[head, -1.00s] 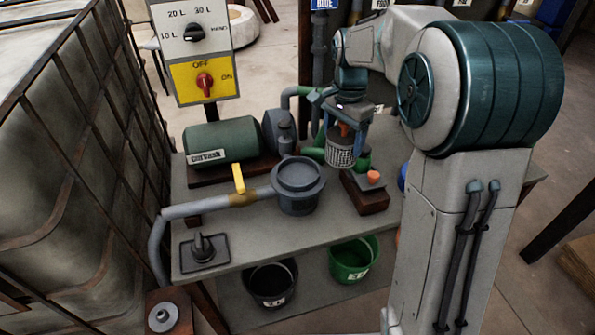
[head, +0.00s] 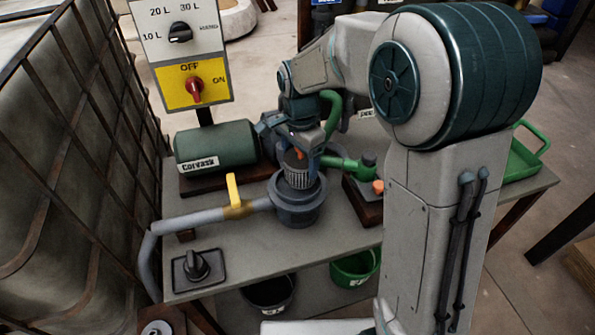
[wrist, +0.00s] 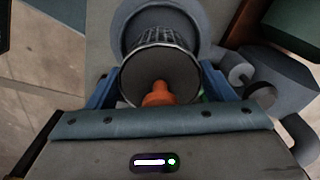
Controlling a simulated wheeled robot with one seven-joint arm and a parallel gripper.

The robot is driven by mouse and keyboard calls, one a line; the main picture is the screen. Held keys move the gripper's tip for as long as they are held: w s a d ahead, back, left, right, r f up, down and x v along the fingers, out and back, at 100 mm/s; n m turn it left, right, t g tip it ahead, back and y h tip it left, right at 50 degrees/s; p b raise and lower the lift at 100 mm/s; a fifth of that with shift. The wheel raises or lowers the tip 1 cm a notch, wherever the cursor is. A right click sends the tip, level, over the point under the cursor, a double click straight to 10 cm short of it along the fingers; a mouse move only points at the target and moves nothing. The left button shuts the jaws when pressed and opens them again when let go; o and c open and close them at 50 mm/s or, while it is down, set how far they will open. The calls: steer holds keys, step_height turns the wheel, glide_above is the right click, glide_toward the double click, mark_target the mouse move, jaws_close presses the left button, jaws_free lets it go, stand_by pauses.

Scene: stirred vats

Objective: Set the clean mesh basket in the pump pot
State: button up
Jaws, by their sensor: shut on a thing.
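The clean mesh basket (head: 297,172) is a light grey mesh cup with an orange knob on top. My gripper (head: 300,152) is shut on the basket by its orange knob (wrist: 158,94). The pump pot (head: 297,205) is a dark grey round pot on the bench, joined to a grey pipe on its left. In the head view the basket is at the pot's mouth, its lower part hidden by the rim. In the wrist view the pot's rim (wrist: 122,18) shows around the basket's far end. I cannot tell whether the basket touches the pot's bottom.
A yellow-handled valve (head: 234,192) sits on the pipe left of the pot. A green motor (head: 216,147) stands behind it, and a green pipe (head: 346,164) lies to the right. A black lid-like part (head: 197,266) lies at the bench's front left. Buckets stand below.

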steer(key=shift+s+a+f, duration=0.15)
steer(key=shift+a+f, duration=0.05)
steer(key=shift+a, duration=0.05)
steer(key=shift+f, duration=2)
